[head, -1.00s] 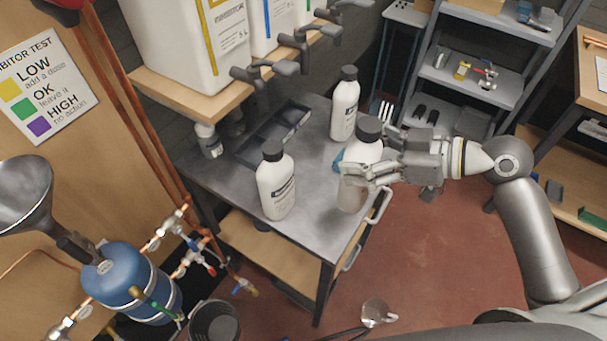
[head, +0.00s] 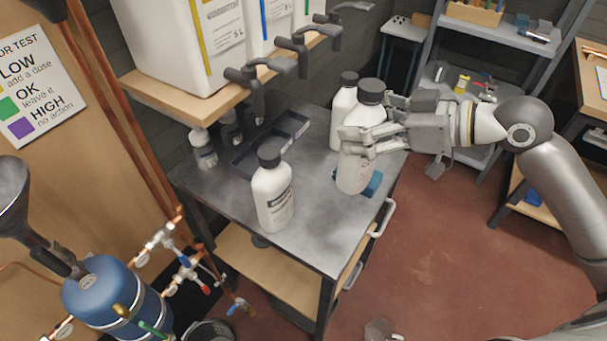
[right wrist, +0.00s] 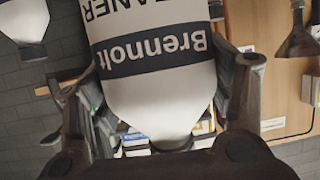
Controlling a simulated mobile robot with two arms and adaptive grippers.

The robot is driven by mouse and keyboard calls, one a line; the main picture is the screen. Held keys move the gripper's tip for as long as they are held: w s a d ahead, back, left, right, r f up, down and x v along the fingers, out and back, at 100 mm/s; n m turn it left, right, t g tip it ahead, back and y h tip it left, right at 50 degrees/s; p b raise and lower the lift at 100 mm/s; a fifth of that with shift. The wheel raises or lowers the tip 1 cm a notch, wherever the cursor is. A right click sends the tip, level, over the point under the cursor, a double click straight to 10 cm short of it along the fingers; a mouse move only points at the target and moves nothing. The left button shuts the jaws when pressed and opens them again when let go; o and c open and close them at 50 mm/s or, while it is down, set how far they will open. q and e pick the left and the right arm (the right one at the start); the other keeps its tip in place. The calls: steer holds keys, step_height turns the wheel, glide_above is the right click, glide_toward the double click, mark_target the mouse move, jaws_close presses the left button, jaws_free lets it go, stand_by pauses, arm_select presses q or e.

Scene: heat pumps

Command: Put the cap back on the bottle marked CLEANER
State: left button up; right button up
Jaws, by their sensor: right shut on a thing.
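A white bottle (head: 355,178) with a dark cap (head: 371,91) is upright in my right gripper (head: 352,143), over the right part of the grey table. The fingers are closed around its upper body. In the right wrist view the label of this bottle (right wrist: 155,45) reads upside down "Brennolt" and partly "ANER", between the fingers of the right gripper (right wrist: 160,85). Its base is at a blue flat thing (head: 374,184); I cannot tell whether it touches. No separate loose cap is seen. My left gripper is out of view.
Two more white, dark-capped bottles stand on the table (head: 320,240): one in front (head: 272,198), one behind the held bottle (head: 342,112). A black tray (head: 245,165) lies at the back. Large canisters with taps (head: 295,62) overhang it. Front table surface is clear.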

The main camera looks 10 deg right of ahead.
steer(key=w+a+f+p, duration=0.4)
steer(key=w+a+f, duration=0.3)
steer(key=w+f, duration=0.2)
steer(key=shift+w+a+f, duration=0.15)
steer(key=shift+w+a, duration=0.05)
steer(key=shift+w, duration=0.85)
step_height(320, 180, down, 4)
steer(key=shift+w+a+r+p, duration=0.1)
steer(key=shift+w+r+p, duration=0.1)
steer(key=shift+p, duration=0.5)
